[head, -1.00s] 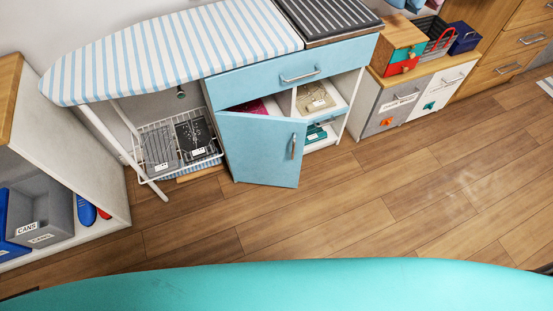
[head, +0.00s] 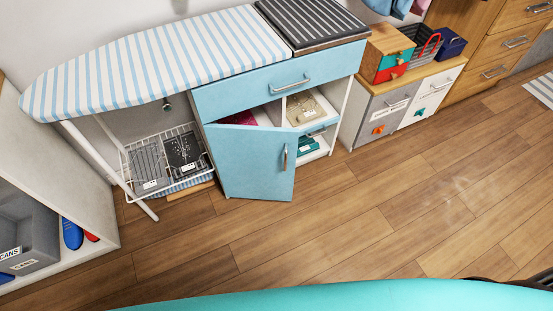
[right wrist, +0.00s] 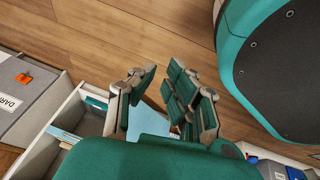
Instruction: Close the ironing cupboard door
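The ironing cupboard door (head: 245,163) is a pale blue panel with a vertical metal handle (head: 285,158). In the head view it stands partly open, swung out over the floor, with the inside showing above it and to its right. My right gripper (right wrist: 161,78) is in the right wrist view, its green-padded fingers apart and nothing held between them. A pale blue surface (right wrist: 157,113) shows behind the fingers, probably the door; contact cannot be told. My left gripper is not in view.
A striped ironing board (head: 150,62) and a blue drawer (head: 270,88) are above. A wire basket (head: 135,172) stands left of the door. A grey-and-white cabinet (head: 385,108) stands to the right. The wooden floor (head: 370,205) in front is clear.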

